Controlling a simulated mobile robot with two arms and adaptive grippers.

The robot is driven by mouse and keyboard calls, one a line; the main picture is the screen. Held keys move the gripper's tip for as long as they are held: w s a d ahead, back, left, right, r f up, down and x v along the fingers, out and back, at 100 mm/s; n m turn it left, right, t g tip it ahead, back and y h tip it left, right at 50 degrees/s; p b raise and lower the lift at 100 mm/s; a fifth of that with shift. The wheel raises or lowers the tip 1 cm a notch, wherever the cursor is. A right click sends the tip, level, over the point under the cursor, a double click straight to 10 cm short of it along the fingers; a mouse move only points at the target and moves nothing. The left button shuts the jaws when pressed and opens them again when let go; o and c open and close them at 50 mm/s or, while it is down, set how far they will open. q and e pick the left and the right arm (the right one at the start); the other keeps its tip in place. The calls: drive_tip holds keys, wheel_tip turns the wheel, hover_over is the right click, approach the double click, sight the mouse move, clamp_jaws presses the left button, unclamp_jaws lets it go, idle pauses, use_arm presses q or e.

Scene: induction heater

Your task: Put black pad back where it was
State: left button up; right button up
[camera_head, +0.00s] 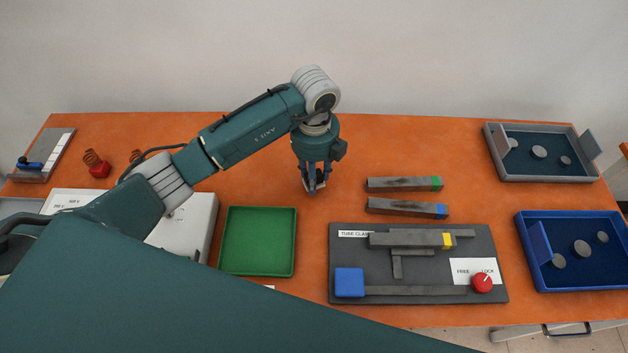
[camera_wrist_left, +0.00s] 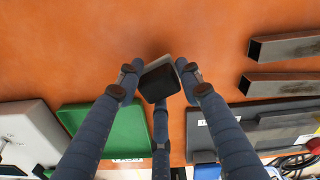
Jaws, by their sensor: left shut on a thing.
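My left gripper (camera_head: 315,182) hangs above the orange table, right of the green tray's back corner and left of the loose tubes. It is shut on the black pad (camera_wrist_left: 160,84), a small dark block with a lighter grey plate along one edge, which sits between the fingertips in the left wrist view. In the head view the fingers mostly hide the pad. The pad appears held above the table, though the exact gap is hard to tell. My right gripper is not in view.
A green tray (camera_head: 230,271) is empty. Two square tubes, green-ended (camera_head: 400,185) and blue-ended (camera_head: 400,207), lie behind a dark tube clamp board (camera_head: 345,318) bearing a yellow-ended tube. Grey (camera_head: 545,180) and blue (camera_head: 575,286) trays with round discs stand right. Orange table around my gripper is clear.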

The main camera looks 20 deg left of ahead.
use_arm(q)
wheel_tip(320, 180, down, 3)
drive_tip(key=shift+r, duration=0.15)
drive_tip(key=shift+f, duration=0.3)
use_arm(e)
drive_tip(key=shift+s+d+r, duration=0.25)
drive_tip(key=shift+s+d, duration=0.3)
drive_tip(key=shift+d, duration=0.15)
use_arm(q)
drive_tip(key=shift+f, duration=0.2)
drive_tip(key=o, duration=1.1)
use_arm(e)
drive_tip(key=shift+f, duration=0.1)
